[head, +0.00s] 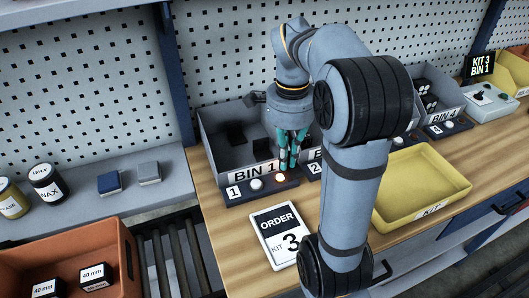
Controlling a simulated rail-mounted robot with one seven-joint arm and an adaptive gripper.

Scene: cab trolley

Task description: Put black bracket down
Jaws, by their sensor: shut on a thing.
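My gripper (289,160), with teal fingers, points down at the right part of bin 1 (222,163). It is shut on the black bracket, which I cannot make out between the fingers. Dark pieces (237,134) lie in bin 1, to the left of the gripper; their shape is too dark to tell. The yellow kit tray (388,213) stands on the wooden bench to the right of my arm and looks empty.
An order card (280,232) reading kit 3 lies on the bench before bin 1. A lit button (280,177) is near the fingertips. Bin 4 (442,101) and a display (480,64) reading kit 3, bin 1 stand at right. My arm hides the middle bins.

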